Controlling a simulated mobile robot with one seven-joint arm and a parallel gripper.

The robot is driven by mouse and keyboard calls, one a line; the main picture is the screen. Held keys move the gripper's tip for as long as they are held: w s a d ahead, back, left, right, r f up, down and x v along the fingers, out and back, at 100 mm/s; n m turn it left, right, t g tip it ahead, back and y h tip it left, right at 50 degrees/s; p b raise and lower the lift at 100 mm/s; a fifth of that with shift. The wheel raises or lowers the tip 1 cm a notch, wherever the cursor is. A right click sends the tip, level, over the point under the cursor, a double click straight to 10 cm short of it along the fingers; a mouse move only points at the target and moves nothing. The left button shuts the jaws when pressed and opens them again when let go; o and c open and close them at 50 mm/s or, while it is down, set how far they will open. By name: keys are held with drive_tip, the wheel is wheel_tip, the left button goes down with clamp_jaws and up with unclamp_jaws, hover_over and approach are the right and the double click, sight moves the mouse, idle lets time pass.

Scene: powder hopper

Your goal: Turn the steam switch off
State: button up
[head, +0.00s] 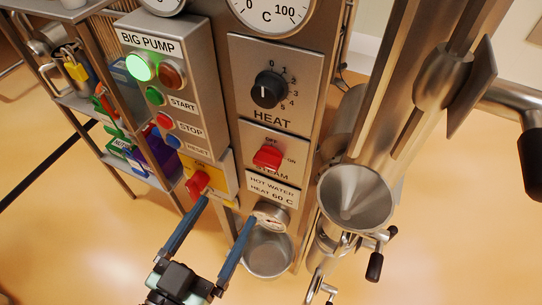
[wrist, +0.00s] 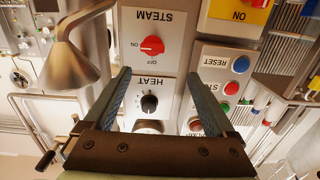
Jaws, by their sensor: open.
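The steam switch (head: 268,157) is a red knob on the STEAM plate of the grey panel, with OFF printed above it and ON to its right. In the wrist view, which is upside down, the steam switch (wrist: 152,46) appears to point toward ON. My gripper (head: 229,208) is open and empty, its two blue-grey fingers apart, below and left of the switch in the head view. In the wrist view my gripper (wrist: 158,72) has the switch just beyond its tips, between their lines. No contact with the switch shows.
The black HEAT knob (head: 268,90) sits above the switch. A metal funnel (head: 355,197) stands at right.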

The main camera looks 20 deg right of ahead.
sight(264, 167)
drive_tip(key=shift+h, duration=0.3)
drive_tip(key=x, duration=0.3)
drive_tip(key=p+x, duration=0.1)
drive_tip(key=x, duration=0.3)
drive_tip(key=f+p+x, duration=0.1)
drive_tip(key=x, duration=0.3)
drive_tip(key=shift+s+d, duration=0.4)
drive_tip(key=shift+s, duration=0.05)
drive_tip(key=shift+w+d, duration=0.45)
drive_tip(key=c, duration=1.4)
